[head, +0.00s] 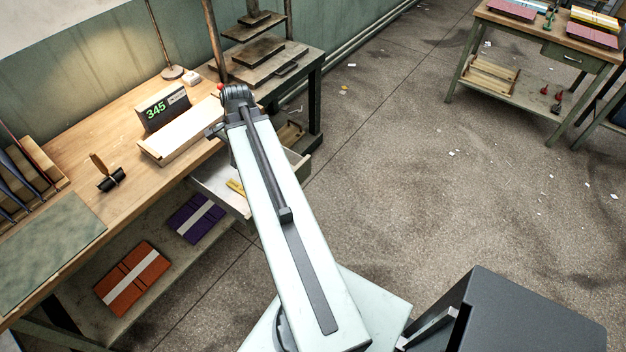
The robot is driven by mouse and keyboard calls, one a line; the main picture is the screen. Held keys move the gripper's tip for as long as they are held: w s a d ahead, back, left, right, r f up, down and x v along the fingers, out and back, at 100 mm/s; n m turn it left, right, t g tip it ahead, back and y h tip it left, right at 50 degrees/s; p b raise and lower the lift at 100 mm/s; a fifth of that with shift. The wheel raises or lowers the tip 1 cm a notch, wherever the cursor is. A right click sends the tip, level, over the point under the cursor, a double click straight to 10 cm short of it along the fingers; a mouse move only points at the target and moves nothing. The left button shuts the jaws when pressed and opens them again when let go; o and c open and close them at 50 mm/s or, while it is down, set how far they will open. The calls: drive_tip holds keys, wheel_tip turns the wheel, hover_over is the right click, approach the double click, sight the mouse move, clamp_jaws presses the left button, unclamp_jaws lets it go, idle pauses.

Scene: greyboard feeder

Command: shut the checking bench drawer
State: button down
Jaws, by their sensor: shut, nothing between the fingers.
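The checking bench (110,150) has a wooden top and stands at the left. Its drawer (212,182) is pulled out at the bench's right part, with its pale inside showing. A yellow item (236,187) lies in it. My arm crosses over the drawer and hides its middle. A greenish piece of the drawer shows on the right side of my arm. My arm reaches up from the bottom of the head view to a dark joint near the bench's right end.
A display reading 345 (166,107) and a wooden tray (184,136) stand on the bench. Orange (132,278) and purple (196,218) folders lie on the shelf below. A dark press stand (262,75) is behind. The floor to the right is open, up to a green table (545,45).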

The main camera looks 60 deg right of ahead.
drive_tip(key=s+d+f+m+b, duration=0.1)
drive_tip(key=s+d+f+m, duration=0.1)
drive_tip(key=s+d+m, duration=0.1)
drive_tip(key=s+d+f+m+t+b, duration=0.1)
drive_tip(key=s+d+f+m+b, duration=0.1)
drive_tip(key=d, duration=0.4)
drive_tip(key=s+d+f+m+b, duration=0.1)
drive_tip(key=s+d+f+m, duration=0.2)
drive_tip(key=s+d+m, duration=0.1)
drive_tip(key=shift+s+d+t+b, duration=0.1)
drive_tip(key=shift+d+t+b, duration=0.2)
drive_tip(key=shift+d+b, duration=0.15)
drive_tip(key=s+d+f+m+t+h+b, duration=0.1)
drive_tip(key=s+d+f+m+h+b, duration=0.2)
drive_tip(key=s+d+m, duration=0.8)
drive_tip(key=w+f+n+y+b, duration=0.1)
drive_tip(key=w+f+b, duration=0.6)
drive_tip(key=f+b, duration=0.2)
drive_tip(key=shift+a+n+b, duration=0.15)
drive_tip(key=shift+n+b, duration=0.25)
drive_tip(key=shift+a, duration=0.1)
